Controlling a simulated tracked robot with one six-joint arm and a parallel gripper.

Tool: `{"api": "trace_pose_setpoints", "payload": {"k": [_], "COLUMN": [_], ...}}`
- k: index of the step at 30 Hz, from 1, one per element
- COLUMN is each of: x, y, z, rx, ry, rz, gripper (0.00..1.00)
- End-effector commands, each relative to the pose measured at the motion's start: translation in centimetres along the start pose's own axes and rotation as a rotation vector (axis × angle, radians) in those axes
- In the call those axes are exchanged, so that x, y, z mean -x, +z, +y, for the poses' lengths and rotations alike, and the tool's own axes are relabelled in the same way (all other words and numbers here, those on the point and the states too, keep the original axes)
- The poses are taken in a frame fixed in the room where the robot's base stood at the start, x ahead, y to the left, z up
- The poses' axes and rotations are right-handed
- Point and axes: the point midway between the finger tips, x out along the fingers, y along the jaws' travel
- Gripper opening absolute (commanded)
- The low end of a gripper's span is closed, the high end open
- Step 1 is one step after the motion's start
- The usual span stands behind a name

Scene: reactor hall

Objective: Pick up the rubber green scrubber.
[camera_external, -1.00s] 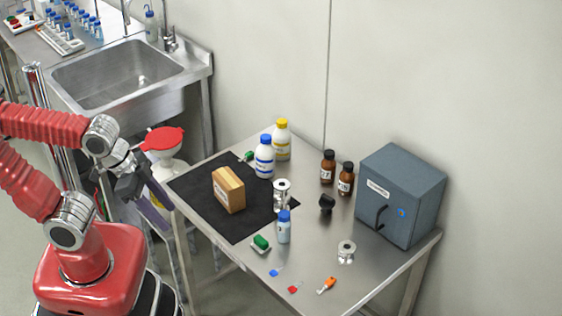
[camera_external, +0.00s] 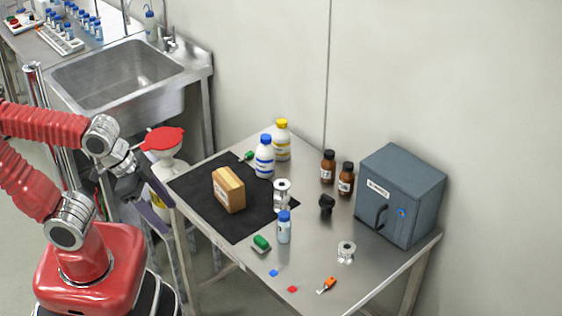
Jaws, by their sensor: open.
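A small green block with a pale underside (camera_external: 261,243), which looks like the green scrubber, lies on the metal table near its front edge, left of the blue-capped vial (camera_external: 284,227). A second, smaller green item (camera_external: 246,156) lies at the table's back left, beside the white bottles; its shape is hard to make out. My gripper (camera_external: 133,188) is open and empty, left of the table and apart from both green items. Its fingers are dark and small in this view.
A cardboard box (camera_external: 229,190) stands on a black mat (camera_external: 195,184). White bottles (camera_external: 265,157), brown bottles (camera_external: 328,167), metal spools (camera_external: 346,252) and a grey cabinet (camera_external: 400,195) share the table (camera_external: 225,250). Small coloured items lie at the front. A red-lidded container (camera_external: 163,140) stands behind my gripper.

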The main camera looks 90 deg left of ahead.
Motion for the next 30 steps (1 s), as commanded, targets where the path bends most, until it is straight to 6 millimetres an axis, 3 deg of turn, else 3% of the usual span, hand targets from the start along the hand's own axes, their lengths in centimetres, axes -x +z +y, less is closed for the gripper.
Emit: {"api": "trace_pose_setpoints", "payload": {"k": [8, 13, 21, 30], "x": [-0.1, -1.4, -4.8, -7.3], "y": [0.1, 0.9, 3.5, 5.4], "z": [-0.1, -1.1, -4.9, -9.6], "rx": [-0.004, -0.045, -0.209, -0.430], "ry": [-0.005, -0.048, -0.203, -0.384], "rz": [-0.007, -0.072, -0.290, -0.529], "gripper": [0.62, 0.62, 0.62, 0.62]}}
